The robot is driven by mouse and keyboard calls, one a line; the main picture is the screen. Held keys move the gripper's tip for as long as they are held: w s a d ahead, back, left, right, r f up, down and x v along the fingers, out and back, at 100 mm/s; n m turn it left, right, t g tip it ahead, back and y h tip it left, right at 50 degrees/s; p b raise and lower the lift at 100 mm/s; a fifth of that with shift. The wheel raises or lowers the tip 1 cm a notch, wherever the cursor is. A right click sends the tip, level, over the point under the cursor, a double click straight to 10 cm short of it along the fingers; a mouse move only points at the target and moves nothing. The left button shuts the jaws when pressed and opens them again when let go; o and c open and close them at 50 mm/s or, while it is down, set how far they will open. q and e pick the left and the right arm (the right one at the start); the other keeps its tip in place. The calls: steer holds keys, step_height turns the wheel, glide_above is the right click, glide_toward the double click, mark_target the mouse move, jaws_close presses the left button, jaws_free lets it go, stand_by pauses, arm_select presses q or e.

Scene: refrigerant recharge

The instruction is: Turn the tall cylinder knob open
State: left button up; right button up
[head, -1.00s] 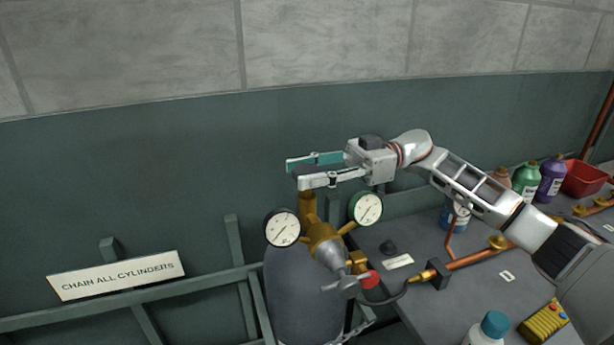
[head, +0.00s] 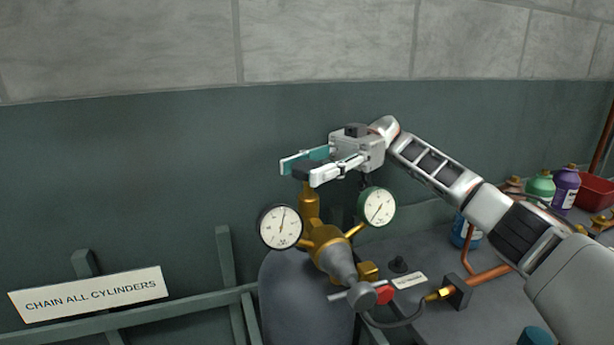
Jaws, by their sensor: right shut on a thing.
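The tall grey cylinder (head: 300,290) stands at the bottom centre, with a brass valve stem (head: 309,205) rising above it. A dark knob (head: 306,171) sits at the top of the stem, mostly hidden by my gripper. My right gripper (head: 303,169) reaches in from the right and is shut on the knob, a finger on either side. The gripper is turned slightly, its fingers pointing left. A left gauge (head: 280,227) has its needle pointing nearly straight up. A right gauge (head: 377,207) has its needle slanted. My left gripper is not in view.
A brass regulator (head: 328,245) with a T-handle and a red knob (head: 384,294) juts toward me. A grey bench (head: 430,325) with a hose, copper pipe and bottles lies to the right. A sign (head: 90,294) hangs on the rail at left.

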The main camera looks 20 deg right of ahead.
mark_target(308, 166)
stand_by(0.3)
steer(key=o, duration=1.1)
steer(key=shift+r, duration=5)
